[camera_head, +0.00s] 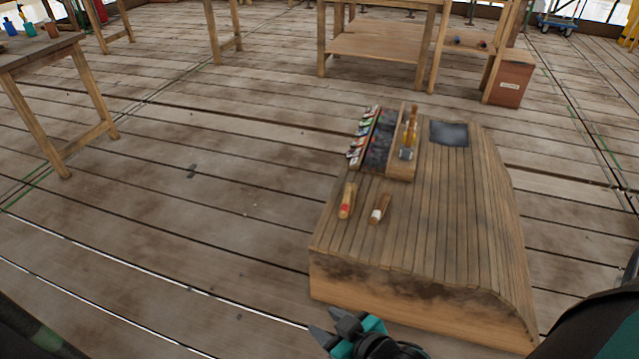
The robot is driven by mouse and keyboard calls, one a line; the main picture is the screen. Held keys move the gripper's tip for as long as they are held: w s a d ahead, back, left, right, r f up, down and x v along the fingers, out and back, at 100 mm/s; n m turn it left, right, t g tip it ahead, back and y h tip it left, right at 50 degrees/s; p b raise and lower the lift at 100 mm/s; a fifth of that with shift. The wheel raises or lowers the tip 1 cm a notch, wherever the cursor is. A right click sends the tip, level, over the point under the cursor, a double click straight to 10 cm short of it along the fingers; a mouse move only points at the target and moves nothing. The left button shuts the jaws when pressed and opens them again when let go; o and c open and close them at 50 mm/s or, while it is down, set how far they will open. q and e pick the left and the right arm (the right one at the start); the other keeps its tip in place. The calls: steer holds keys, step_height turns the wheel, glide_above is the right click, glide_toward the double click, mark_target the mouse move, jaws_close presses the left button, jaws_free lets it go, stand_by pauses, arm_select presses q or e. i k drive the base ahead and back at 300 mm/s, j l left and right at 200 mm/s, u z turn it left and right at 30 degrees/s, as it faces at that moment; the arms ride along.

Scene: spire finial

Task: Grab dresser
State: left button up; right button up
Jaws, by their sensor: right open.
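Two short wooden-handled tools lie on the slatted wooden bench (450,220). The left one has a red mark (347,201), and the right one has a white mark (380,208). I cannot tell for sure which is the dresser. My right gripper (330,325) is at the bottom centre, in front of the bench's near-left edge. It is open, with nothing seen between its dark fingertips, and apart from both tools. My left gripper is not in view.
A rack (375,140) of small tools and a yellow-handled tool (410,132) stand at the bench's back left. A dark sheet (449,133) lies at the back. A table (40,52) stands far left. The plank floor left of the bench is clear.

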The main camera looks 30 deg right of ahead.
mark_target(349, 200)
steer(key=i+j, duration=0.1)
steer(key=i, duration=0.55)
steer(key=i+j, duration=0.1)
steer(key=i, duration=0.6)
steer(key=i+z, duration=0.35)
steer(key=i+j+z, duration=0.1)
steer(key=i+z, duration=0.2)
steer(key=i+j+z, duration=0.15)
steer(key=z, duration=0.2)
steer(key=i+j+z, duration=0.1)
steer(key=i+z, duration=0.25)
steer(key=i+j+z, duration=0.2)
steer(key=z, duration=0.2)
steer(key=i+j+z, duration=0.35)
steer(key=i, duration=0.05)
